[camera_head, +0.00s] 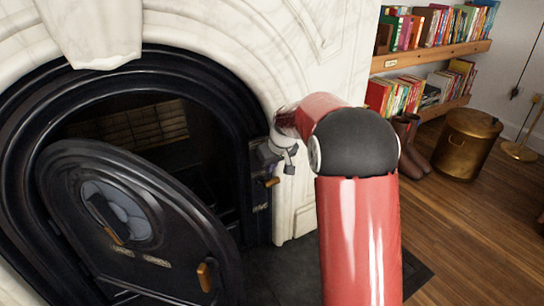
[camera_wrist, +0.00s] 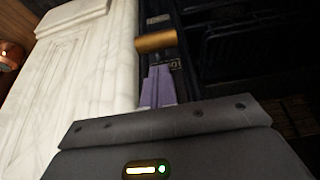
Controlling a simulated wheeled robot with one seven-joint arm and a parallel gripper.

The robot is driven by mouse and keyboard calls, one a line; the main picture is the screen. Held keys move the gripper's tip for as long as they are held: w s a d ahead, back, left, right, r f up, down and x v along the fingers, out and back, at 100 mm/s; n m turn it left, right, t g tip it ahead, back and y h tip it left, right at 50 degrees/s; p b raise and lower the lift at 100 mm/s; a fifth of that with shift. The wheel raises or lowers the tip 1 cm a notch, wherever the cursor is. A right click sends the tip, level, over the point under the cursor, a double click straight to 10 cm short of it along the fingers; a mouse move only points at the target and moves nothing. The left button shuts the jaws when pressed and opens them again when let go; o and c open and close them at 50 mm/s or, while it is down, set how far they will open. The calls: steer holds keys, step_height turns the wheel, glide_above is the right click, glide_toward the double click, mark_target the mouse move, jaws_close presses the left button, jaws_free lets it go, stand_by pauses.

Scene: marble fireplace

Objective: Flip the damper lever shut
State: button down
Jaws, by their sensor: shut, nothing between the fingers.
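The damper lever appears as a short brass-coloured handle (camera_head: 272,182) on the right side of the black fireplace frame. It also shows in the wrist view as a brass cylinder (camera_wrist: 156,42), lying nearly crosswise. A small lettered plate (camera_wrist: 176,65) is beside it; the lettering is too small to read. My gripper (camera_head: 266,160) is at the frame just above the handle in the head view. In the wrist view its fingers (camera_wrist: 158,76) are shut and empty, with their tips close to the handle. I cannot tell whether they touch it. The lever's pivot is not clear.
The black arched door (camera_head: 145,225) stands open at the lower left, with a wooden-handled latch (camera_head: 205,277). White marble (camera_head: 225,45) surrounds the opening. Boots (camera_head: 412,145), a brass bin (camera_head: 468,140) and bookshelves (camera_head: 435,55) stand at the right. The wooden floor (camera_head: 460,220) is open.

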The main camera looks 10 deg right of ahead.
steer(key=shift+s+f, duration=0.3)
steer(key=shift+f, duration=0.5)
steer(key=shift+s+d+f, duration=0.1)
steer(key=shift+f, duration=0.05)
